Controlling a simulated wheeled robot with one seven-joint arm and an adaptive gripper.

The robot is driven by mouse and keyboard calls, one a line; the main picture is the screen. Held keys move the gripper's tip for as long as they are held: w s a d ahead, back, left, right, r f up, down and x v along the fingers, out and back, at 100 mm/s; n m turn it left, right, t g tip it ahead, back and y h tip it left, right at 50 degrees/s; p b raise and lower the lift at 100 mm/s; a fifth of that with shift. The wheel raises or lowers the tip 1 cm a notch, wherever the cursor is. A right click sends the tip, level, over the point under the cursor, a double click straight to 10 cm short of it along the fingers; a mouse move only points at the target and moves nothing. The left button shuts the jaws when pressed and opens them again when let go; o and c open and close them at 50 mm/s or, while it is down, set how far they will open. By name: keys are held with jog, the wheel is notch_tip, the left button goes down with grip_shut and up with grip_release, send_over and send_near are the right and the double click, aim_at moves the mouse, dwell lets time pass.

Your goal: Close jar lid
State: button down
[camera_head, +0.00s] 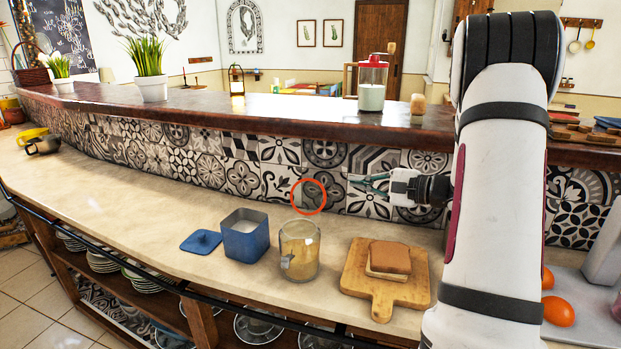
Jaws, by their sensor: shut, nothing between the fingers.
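A clear glass jar (299,262) with tan contents and a metal clasp on its front stands on the pale counter. Its round glass lid (308,197), rimmed by an orange-red ring, stands open and upright above the jar's back edge. My gripper (358,184) is to the right of the lid, behind and above the cutting board, with its fingers pointing left toward the lid. The fingers are shut and empty, and a gap shows between them and the ring. The hinge at the back of the jar is too small to make out.
A blue tin (246,242) stands left of the jar, with a blue square lid (201,241) lying beside it. A wooden board (365,287) with bread (389,257) lies to the right. A tiled wall (240,175) rises behind. The counter's left side is mostly clear.

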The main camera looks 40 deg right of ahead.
aim_at(309, 195)
jog(key=w+a+p, duration=0.1)
jog(key=w+a, duration=0.5)
jog(key=shift+w+a+r, duration=0.15)
jog(key=shift+w+a, duration=0.05)
jog(key=shift+w, duration=0.15)
dwell(0.6)
